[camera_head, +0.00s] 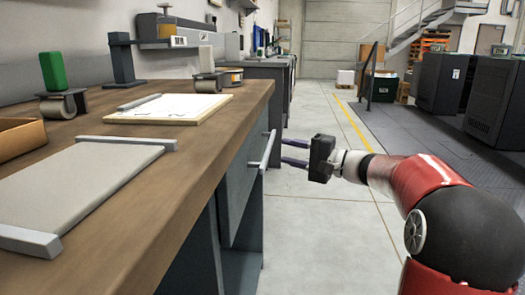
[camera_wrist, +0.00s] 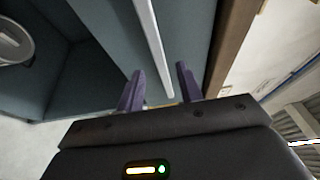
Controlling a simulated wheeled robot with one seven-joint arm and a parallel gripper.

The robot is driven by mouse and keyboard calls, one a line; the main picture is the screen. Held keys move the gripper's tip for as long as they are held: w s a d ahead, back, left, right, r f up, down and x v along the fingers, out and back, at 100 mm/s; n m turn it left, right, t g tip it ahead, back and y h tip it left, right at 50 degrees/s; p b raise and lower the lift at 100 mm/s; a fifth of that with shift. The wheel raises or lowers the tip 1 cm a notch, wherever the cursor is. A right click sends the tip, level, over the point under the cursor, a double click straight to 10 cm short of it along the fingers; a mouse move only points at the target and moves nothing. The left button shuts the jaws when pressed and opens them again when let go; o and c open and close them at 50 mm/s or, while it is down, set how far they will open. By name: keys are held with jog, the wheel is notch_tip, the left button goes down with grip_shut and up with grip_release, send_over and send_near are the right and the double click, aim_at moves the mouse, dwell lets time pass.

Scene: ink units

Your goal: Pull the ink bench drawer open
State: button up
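The ink bench (camera_head: 190,130) has a brown wooden top and a blue-grey body. Its drawer front (camera_head: 242,188) is blue-grey and looks flush with the bench; its seams are hard to make out. A pale bar handle (camera_head: 267,152) stands out from it, and it also shows in the wrist view (camera_wrist: 152,38). My gripper (camera_head: 283,151) is open just right of the handle, with fingers pointing at it. In the wrist view, the handle's near end lies between the two purple fingers (camera_wrist: 159,72). I see no finger touching it.
The bench top bears a grey plate (camera_head: 80,185), a board with paper (camera_head: 168,108), a roller with a green block (camera_head: 55,80) and a brown tray (camera_head: 20,137). An open recess (camera_wrist: 40,70) lies beside the drawer front. The floor (camera_head: 325,220) right of the bench is clear.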

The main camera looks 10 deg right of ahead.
aim_at(271, 148)
jog(key=x, duration=0.6)
jog(key=shift+w+a, duration=0.1)
jog(key=shift+a, duration=0.2)
grip_shut()
